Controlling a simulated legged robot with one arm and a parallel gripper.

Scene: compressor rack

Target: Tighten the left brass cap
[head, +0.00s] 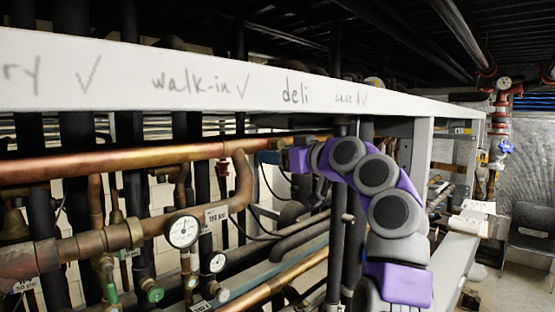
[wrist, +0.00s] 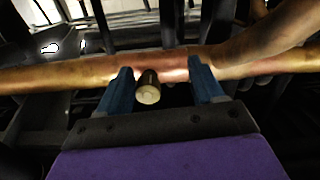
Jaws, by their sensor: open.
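In the wrist view, a small cylindrical cap (wrist: 148,88) with a pale round end and a dark body stands out just below a copper pipe. My gripper (wrist: 163,80) is open, with its two blue fingers on either side of the cap. The cap lies closer to the left finger than to the right one; I cannot tell whether they touch. In the head view, my purple and grey arm reaches left to the copper pipe, with my gripper (head: 290,160) near the pipe's right part. The cap cannot be made out there.
The copper pipe (head: 130,160) runs across below a white beam (head: 220,85) with handwriting. A round gauge (head: 183,231) and valves sit on lower pipes to the left. Dark vertical pipes stand behind. A chair (head: 530,235) stands far right, with open floor in front.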

